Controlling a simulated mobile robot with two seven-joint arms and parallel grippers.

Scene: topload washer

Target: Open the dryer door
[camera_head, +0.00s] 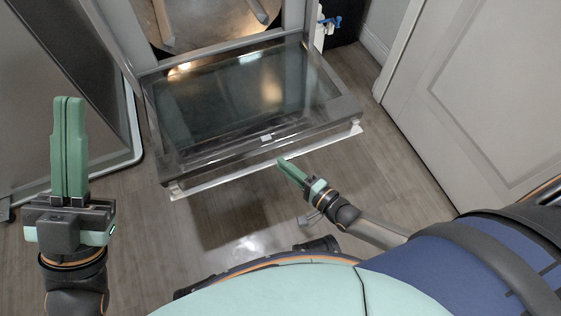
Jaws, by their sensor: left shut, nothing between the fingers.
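The dryer door (245,95) is swung down and stands open, lying about level in front of the dryer, its dark glass panel facing up. A pale handle bar (235,172) runs along its near edge. The dryer's drum opening (210,22) shows above the door at the top. My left gripper (68,100) is shut and empty, to the left of the door and apart from it in the picture. My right gripper (281,162) has its fingertips close to the door's near edge, by the handle bar. Whether it touches the bar is unclear, and its finger gap does not show.
A grey appliance panel (50,60) with a metal frame stands at the left. A white panelled door (490,85) stands at the right. A blue valve (329,21) is on the back wall beside the dryer. Wooden floor (400,165) is free between the dryer door and the white door.

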